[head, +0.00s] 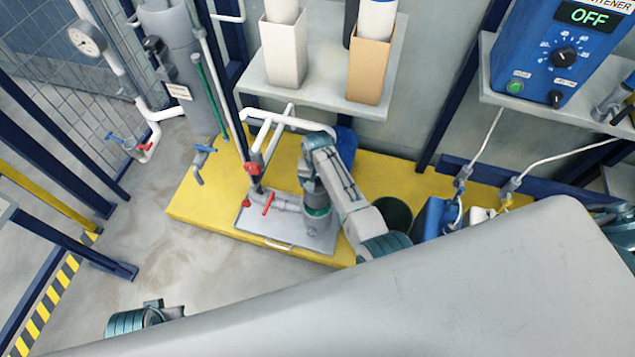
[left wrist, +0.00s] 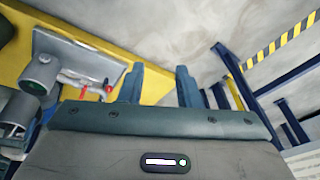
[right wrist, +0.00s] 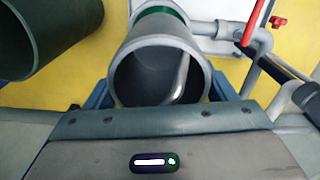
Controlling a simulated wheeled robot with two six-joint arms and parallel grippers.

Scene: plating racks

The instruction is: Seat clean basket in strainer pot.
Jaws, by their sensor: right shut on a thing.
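The grey basket (right wrist: 206,75) is an open cylinder with a curved metal handle inside. My right gripper (right wrist: 160,95) is shut on it, a finger on each side. The strainer pot (head: 320,232) stands on a grey tray, with a green band at its top and a pipe joined to its side. The basket is over the pot, roughly in line with it in the head view. I cannot tell how far it is inside, as my right arm covers part of it. My left gripper (left wrist: 160,85) is open and empty, away from the pot, over the floor.
A dark green bucket (head: 393,213) stands right of the pot. Red-handled valves (head: 267,204) and white pipes stand close on the left. The yellow platform (head: 205,205) has free room at its left. A shelf (head: 330,95) with boxed tubes hangs behind.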

